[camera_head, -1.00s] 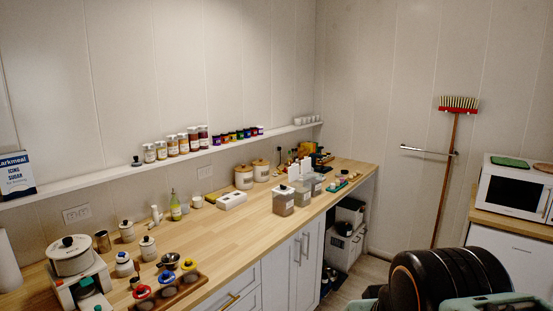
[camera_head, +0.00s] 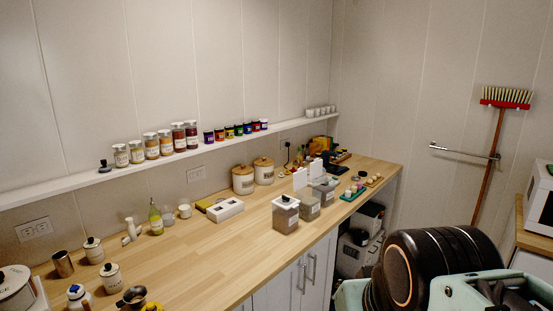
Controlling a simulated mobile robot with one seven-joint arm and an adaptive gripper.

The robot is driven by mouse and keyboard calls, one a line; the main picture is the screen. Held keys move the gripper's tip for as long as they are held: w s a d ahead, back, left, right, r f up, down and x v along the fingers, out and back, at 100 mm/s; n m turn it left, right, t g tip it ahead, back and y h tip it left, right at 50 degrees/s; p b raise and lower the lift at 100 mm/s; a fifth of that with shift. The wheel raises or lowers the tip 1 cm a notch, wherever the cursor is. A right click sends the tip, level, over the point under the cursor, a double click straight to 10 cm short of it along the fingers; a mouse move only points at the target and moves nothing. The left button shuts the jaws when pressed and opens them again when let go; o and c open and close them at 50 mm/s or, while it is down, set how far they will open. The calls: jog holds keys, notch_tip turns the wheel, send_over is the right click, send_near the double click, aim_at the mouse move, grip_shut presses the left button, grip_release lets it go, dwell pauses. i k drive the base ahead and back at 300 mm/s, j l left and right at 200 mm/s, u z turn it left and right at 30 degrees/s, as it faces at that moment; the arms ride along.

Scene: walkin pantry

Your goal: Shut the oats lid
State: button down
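A row of clear, labelled bins stands on the wooden counter (camera_head: 215,250). The front bin (camera_head: 285,218) has a lid with a dark knob, and that lid is shut. The middle bin (camera_head: 308,211) and the rear bin (camera_head: 323,195) stand behind it. Two pale flat panels stand upright by them, a front panel (camera_head: 299,179) and a rear panel (camera_head: 315,170); they look like raised lids. The labels are too small to read, so I cannot tell which bin holds oats. My arm fills the lower right, well apart from the bins. My gripper's fingertips are not in view.
Two cream canisters (camera_head: 243,180) stand by the wall behind the bins. A white box (camera_head: 225,210) lies to their left. A green tray (camera_head: 352,193) of small items is to the right. Bare counter lies left of the front bin. A wall shelf (camera_head: 160,160) holds jars.

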aim_at(300, 178)
jog(key=i+l+u, duration=0.1)
jog(key=i+l, duration=0.25)
jog(key=i, duration=0.25)
jog(key=i+l+u, duration=0.1)
jog(key=i+l, duration=0.25)
jog(key=i, duration=0.25)
jog(key=i+l+u, duration=0.1)
jog(key=i+l, duration=0.35)
jog(key=i, duration=0.1)
